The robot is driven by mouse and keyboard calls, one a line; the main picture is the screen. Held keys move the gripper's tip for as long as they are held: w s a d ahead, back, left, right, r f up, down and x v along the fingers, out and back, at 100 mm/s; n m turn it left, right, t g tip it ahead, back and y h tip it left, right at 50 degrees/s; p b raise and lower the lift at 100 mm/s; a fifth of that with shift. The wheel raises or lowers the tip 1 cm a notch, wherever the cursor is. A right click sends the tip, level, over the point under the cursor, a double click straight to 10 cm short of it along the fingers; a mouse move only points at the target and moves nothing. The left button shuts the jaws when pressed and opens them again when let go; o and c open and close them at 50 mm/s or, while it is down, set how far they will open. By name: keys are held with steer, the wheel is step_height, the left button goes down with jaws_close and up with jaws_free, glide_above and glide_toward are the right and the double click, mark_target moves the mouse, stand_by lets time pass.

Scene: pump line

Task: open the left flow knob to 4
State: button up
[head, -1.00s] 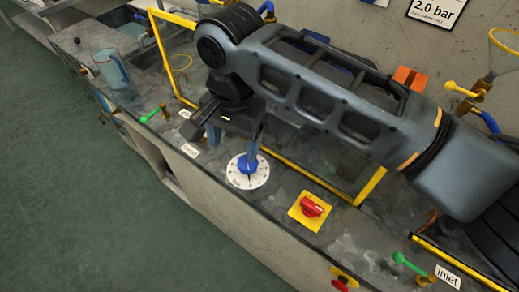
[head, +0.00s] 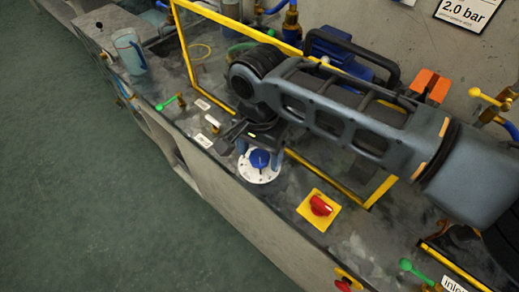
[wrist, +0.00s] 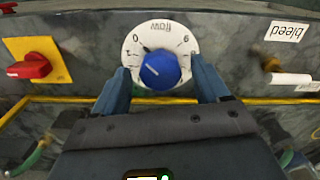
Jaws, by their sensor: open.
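The flow knob is a blue round knob (wrist: 160,70) on a white dial (wrist: 135,68) marked "flow"; it also shows in the head view (head: 260,159). In the wrist view the lettering is upside down, with 0 at upper left and a 6 at upper right. My gripper (wrist: 160,66) is open, one blue finger on each side of the knob. Gaps show between fingers and knob. In the head view my gripper (head: 259,150) is right at the dial.
A red switch on a yellow plate (head: 320,208) stands right of the dial. A yellow frame (head: 330,178) runs behind it. A green-handled valve (head: 170,103) and small labels lie to the left, and a clear jug (head: 129,52) stands farther left. The bench front edge is close.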

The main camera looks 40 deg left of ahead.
steer(key=c, duration=1)
steer(key=shift+c, duration=0.2)
